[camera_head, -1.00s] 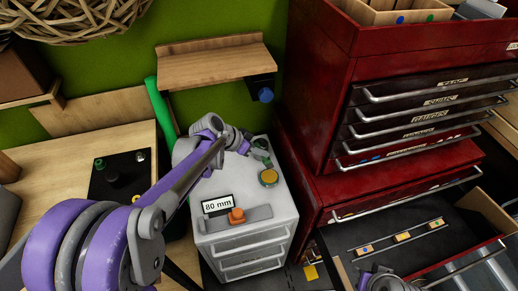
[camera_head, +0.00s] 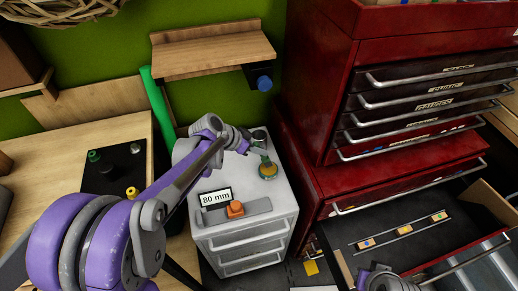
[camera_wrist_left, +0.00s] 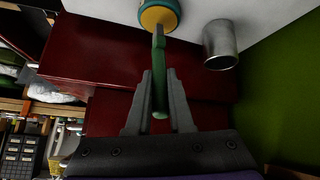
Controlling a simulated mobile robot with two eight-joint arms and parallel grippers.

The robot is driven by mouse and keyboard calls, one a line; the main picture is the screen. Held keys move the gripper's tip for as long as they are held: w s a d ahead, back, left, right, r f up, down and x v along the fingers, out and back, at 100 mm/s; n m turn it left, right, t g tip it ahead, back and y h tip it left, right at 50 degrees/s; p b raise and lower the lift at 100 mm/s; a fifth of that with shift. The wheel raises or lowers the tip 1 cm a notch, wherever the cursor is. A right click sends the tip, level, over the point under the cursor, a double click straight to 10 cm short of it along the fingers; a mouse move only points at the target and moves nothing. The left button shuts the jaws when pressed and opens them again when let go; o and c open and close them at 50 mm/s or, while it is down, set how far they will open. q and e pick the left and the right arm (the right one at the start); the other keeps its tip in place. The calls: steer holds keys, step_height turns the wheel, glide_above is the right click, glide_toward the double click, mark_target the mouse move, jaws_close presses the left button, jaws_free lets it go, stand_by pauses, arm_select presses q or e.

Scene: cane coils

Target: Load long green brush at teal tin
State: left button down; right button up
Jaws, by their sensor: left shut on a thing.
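My left gripper (camera_head: 259,150) is shut on the long green brush (camera_wrist_left: 161,75), which runs between its fingers (camera_wrist_left: 160,105) in the left wrist view. The brush's far end overlaps the edge of the teal tin (camera_wrist_left: 172,10), whose round face looks yellow. In the head view the tin (camera_head: 268,173) stands on the white cabinet, and the brush (camera_head: 265,158) appears right above or at it. I cannot tell whether the brush is inside or touching the tin. The fingers of my right gripper do not show.
A grey metal cup (camera_wrist_left: 220,45) stands close beside the tin. An "80 mm" sign (camera_head: 215,197) and an orange block (camera_head: 235,209) on a grey strip are at the front of the white cabinet (camera_head: 270,226). A red tool chest (camera_head: 318,100) rises to the right; a wooden shelf (camera_head: 212,58) hangs behind.

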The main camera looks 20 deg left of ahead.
arm_select(q)
steer(key=shift+f+b, duration=0.3)
steer(key=shift+f, duration=0.25)
stand_by(1.4)
steer(key=shift+r+p, duration=2.7)
steer(key=shift+r, duration=0.85)
steer(key=shift+f, duration=0.1)
